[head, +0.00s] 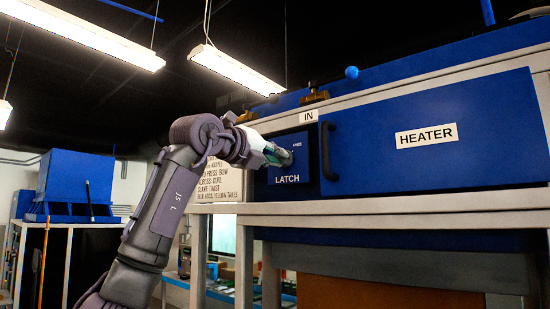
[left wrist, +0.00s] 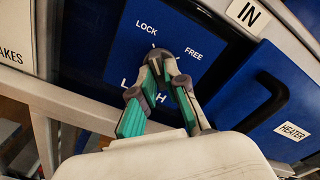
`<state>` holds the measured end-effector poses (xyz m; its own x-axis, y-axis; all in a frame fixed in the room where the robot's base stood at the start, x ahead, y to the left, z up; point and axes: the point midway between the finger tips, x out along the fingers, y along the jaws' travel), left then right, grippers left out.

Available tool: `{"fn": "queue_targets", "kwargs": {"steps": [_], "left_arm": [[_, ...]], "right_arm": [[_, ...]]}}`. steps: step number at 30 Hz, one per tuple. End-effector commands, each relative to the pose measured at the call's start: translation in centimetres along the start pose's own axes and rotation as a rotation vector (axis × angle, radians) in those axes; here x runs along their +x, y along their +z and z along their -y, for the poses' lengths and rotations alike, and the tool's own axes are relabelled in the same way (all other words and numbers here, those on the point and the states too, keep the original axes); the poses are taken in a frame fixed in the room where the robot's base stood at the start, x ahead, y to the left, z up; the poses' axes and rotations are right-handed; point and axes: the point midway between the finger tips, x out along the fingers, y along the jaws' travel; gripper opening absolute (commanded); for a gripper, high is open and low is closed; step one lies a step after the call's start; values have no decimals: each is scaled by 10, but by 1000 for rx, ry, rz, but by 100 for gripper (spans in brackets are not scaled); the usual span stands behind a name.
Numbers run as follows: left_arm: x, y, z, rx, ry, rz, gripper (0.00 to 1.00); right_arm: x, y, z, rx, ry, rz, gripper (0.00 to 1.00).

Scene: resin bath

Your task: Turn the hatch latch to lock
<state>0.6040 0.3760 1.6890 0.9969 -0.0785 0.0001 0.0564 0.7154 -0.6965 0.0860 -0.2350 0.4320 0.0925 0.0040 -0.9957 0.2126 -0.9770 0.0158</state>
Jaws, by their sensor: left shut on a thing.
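The latch panel (head: 307,172) is a dark blue square plate marked LATCH, left of the heater hatch. In the left wrist view the panel (left wrist: 185,25) shows the words LOCK and FREE, with LOCK to the left. The latch knob (head: 287,158) is a small dark grey piece at the middle of the panel. My left gripper (head: 279,156) is at the knob and shut on it. Its teal-padded fingers also show in the left wrist view (left wrist: 165,75). They hide most of the knob, so I cannot tell which way it points. My right gripper is not in view.
The blue hatch (head: 440,165) marked HEATER, with a black handle (head: 328,155), is right of the latch. A white instruction sign (head: 218,182) is to the left. A pale frame rail (head: 400,200) runs below. A blue box (head: 75,180) stands farther left.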

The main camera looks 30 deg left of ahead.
Motion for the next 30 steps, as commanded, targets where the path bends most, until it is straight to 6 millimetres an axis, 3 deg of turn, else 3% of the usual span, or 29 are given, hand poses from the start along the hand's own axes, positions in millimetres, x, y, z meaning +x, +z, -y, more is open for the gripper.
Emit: {"fn": "queue_targets", "kwargs": {"steps": [17,18,22,30], "left_arm": [[0,1,1,-33,-2,2,0],[0,1,1,-33,-2,2,18],[0,1,1,-32,-2,2,38],[-1,0,0,-30,-1,1,38]], "right_arm": [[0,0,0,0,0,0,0],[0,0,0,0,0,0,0],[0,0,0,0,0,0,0],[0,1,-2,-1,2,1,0]]}}
